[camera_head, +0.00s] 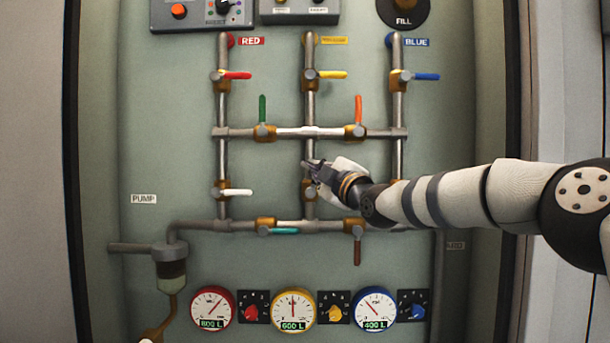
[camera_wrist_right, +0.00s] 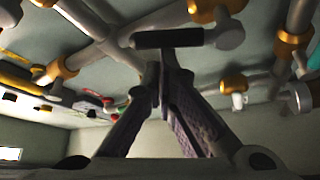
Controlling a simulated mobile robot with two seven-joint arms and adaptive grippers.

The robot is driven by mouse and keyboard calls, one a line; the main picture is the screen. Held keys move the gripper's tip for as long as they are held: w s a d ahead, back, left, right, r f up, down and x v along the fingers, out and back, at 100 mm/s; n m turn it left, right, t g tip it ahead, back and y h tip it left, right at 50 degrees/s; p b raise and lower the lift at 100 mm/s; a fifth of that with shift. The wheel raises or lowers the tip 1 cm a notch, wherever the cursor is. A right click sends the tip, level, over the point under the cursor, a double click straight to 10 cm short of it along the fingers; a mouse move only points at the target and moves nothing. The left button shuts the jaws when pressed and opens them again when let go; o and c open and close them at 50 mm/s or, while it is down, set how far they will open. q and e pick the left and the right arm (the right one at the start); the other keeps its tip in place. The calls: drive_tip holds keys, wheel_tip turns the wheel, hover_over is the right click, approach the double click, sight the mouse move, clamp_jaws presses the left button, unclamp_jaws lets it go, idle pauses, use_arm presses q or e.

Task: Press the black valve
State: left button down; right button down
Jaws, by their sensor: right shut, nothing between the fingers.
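The black valve's dark bar handle (camera_wrist_right: 167,39) shows in the right wrist view, lying crosswise just beyond my fingertips. My right gripper (camera_wrist_right: 162,62) is shut and empty, with its tips pointing at this handle. Whether they touch it I cannot tell. In the head view my right gripper (camera_head: 310,165) is in front of the middle vertical pipe, over the lower middle valve, and its handle is hidden behind the fingers. My left gripper is not in view.
Close neighbours are the white-handled valve (camera_head: 235,192), green handle (camera_head: 262,108), orange handle (camera_head: 358,108), teal handle (camera_head: 284,231) and brown handle (camera_head: 357,250). Red, yellow and blue handles are above. Several gauges (camera_head: 294,310) sit below. My right arm covers the lower right pipework.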

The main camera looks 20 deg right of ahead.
drive_tip(key=s+d+f+m+t+h, duration=0.1)
drive_tip(key=d+f+m+h, duration=0.3)
drive_tip(key=m+h, duration=0.7)
drive_tip(key=shift+d+m+t, duration=0.3)
drive_tip(key=shift+m+t, duration=0.5)
drive_tip(key=shift+m, duration=3.4)
